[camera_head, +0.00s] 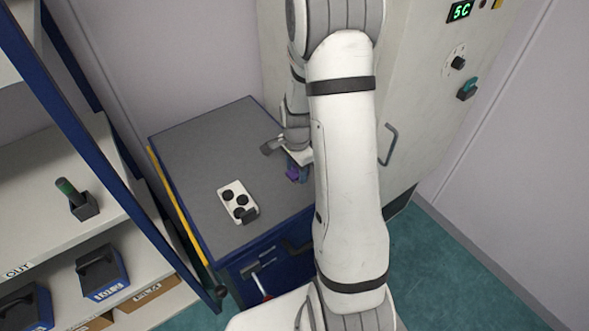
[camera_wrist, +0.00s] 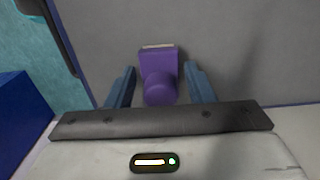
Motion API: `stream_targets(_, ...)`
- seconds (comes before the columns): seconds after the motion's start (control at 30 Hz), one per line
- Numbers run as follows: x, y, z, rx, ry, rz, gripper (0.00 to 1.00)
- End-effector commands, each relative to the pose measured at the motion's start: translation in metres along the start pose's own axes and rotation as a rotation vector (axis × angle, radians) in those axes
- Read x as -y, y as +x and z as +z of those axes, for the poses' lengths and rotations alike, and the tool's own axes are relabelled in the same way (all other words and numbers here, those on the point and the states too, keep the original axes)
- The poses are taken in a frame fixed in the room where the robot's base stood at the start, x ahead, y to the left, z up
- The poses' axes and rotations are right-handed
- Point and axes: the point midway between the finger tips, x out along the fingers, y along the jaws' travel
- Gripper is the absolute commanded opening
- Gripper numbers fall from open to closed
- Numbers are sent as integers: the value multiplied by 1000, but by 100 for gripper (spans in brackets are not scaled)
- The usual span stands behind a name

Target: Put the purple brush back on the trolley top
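The purple brush (camera_wrist: 160,85) is between the two fingers of my gripper (camera_wrist: 160,80) in the wrist view. A narrow gap shows on each side of it, so the fingers look open around it. Its rounded end points toward the wrist and a pale strip shows at its far edge. In the head view the brush (camera_head: 293,174) is a small purple patch below my gripper (camera_head: 297,163), at the right part of the grey trolley top (camera_head: 205,140). It appears to rest on the top, but the arm hides part of this area.
A white plate with several black knobs (camera_head: 238,202) lies on the trolley top. The back left of the top is clear. A cabinet with a handle (camera_head: 389,145) stands close on the right. A shelf with blue bins (camera_head: 102,272) is on the left.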

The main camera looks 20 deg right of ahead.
Motion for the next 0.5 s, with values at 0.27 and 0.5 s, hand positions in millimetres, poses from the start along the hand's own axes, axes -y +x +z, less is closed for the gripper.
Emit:
stream_targets(0.27, 0, 0, 0, 0, 1, 0, 57)
stream_targets(0.5, 1, -14, -1, -2, 1, -4, 57)
